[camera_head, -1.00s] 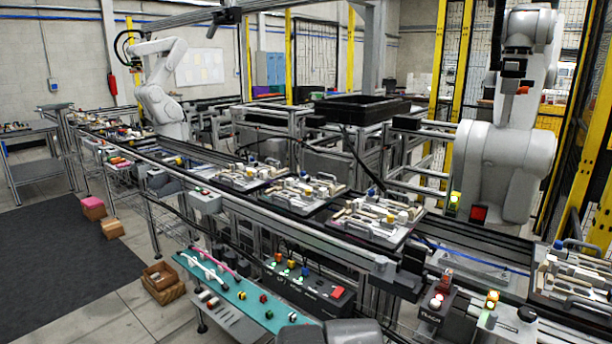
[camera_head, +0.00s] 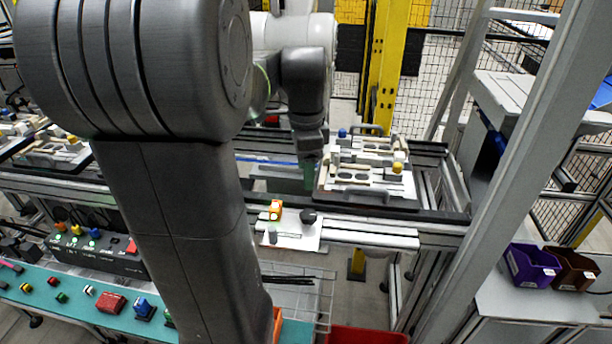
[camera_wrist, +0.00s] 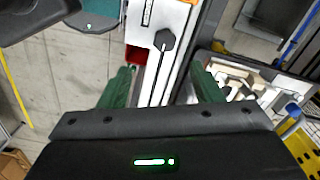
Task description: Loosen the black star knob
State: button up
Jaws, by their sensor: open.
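The black star knob (camera_head: 308,217) sits on a white plate (camera_head: 290,238) at the front edge of the conveyor, to the right of an orange-yellow lamp block (camera_head: 276,209). In the wrist view the knob (camera_wrist: 164,39) shows from above, with a dark thin bar running from it towards my gripper. My gripper (camera_wrist: 163,82) is open, with its two green fingers apart and nothing between them touching the knob. In the head view my gripper (camera_head: 309,172) hangs just behind and above the knob, left of the pallet. The knob's shaft is hidden.
A pallet (camera_head: 360,200) with fixtures and a yellow-capped part stands on the conveyor close to the right of my gripper. A sloping grey post (camera_head: 510,150) stands farther right. Purple and brown bins (camera_head: 530,265) sit on a side table. A teal bench with buttons is at lower left.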

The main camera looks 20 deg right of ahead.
aim_at(310, 214)
jog(key=shift+m, duration=0.4)
jog(key=f, duration=0.4)
jog(key=d+f, duration=0.1)
jog(key=f, duration=0.8)
jog(key=shift+w+d+f+b, duration=0.15)
jog(key=shift+w+f+b, duration=0.05)
jog(key=shift+w+b, duration=0.1)
jog(key=shift+c, duration=0.2)
jog(key=c, duration=1)
